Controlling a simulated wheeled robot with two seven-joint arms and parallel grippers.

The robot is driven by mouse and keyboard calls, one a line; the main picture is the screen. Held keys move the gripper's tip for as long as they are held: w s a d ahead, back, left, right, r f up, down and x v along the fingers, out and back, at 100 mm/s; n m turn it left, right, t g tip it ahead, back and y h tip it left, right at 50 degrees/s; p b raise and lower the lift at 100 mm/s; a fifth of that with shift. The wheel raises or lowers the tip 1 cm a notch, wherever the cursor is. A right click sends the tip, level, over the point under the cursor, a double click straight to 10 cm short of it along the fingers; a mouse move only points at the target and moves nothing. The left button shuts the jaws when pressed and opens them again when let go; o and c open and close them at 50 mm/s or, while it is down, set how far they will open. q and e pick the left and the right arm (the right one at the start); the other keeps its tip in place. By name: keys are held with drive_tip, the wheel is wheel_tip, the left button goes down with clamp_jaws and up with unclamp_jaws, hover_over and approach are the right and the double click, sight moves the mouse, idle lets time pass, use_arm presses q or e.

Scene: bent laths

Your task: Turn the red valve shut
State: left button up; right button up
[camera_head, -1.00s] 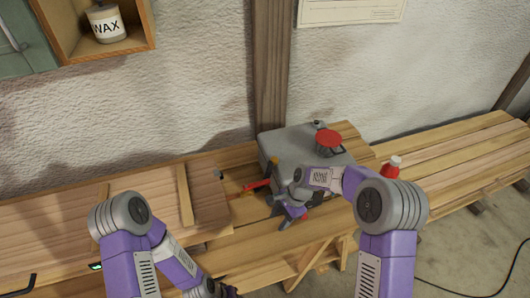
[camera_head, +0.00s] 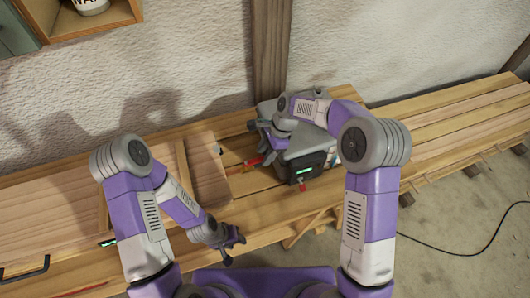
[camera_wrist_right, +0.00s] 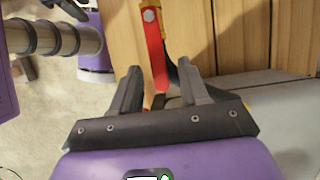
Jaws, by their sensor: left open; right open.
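A red lever with a pale bolt head (camera_wrist_right: 155,45), which I take for the red valve's handle, runs down between my right gripper's fingers in the right wrist view. I cannot tell whether they touch it. In the head view a red part (camera_head: 249,163) shows low on the bench, left of the grey machine (camera_head: 312,147). My right gripper (camera_wrist_right: 160,84) is open, near the machine's left side in the head view, where its fingers are hard to make out. My left gripper (camera_head: 232,246) is open and empty at the bench's front edge, well below the valve.
The machine's dark front has a green light and a small red part (camera_head: 303,187). Wooden boards (camera_head: 150,190) lie left on the bench (camera_head: 250,208). A wall post (camera_head: 270,50) stands behind. My right arm covers much of the machine; the bench's right side (camera_head: 460,125) is clear.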

drive_tip(key=shift+s, duration=0.2)
drive_tip(key=shift+w, duration=0.1)
drive_tip(key=shift+c, duration=0.5)
clamp_jaws()
